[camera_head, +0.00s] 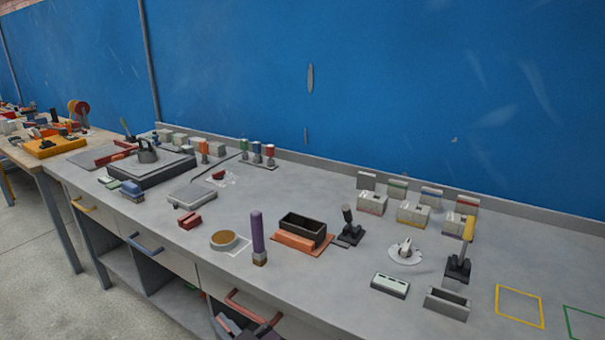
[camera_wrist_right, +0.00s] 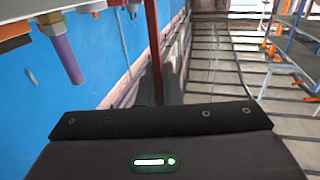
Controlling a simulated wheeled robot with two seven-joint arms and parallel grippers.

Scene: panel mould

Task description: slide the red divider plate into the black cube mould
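The black mould (camera_head: 303,226), an open-topped box, sits on an orange base in the middle of the bench; what looks like it shows at the left edge of the right wrist view (camera_wrist_right: 12,43), upside down. My right gripper shows only as its dark body in the wrist view; its fingertips cannot be made out. A thin dark red strip (camera_wrist_right: 152,30) rises from the middle of that body; I cannot tell whether it is the divider plate, held, or something behind. A small red block (camera_head: 189,218) lies left of the mould. Neither gripper shows in the head view.
A purple-handled tool (camera_head: 257,232) stands upright just left of the mould, beside a round tan dish (camera_head: 225,240). A black stand (camera_head: 349,232) is close on the right. A grey trough (camera_head: 447,303) lies at the front right. Bare bench lies behind the mould.

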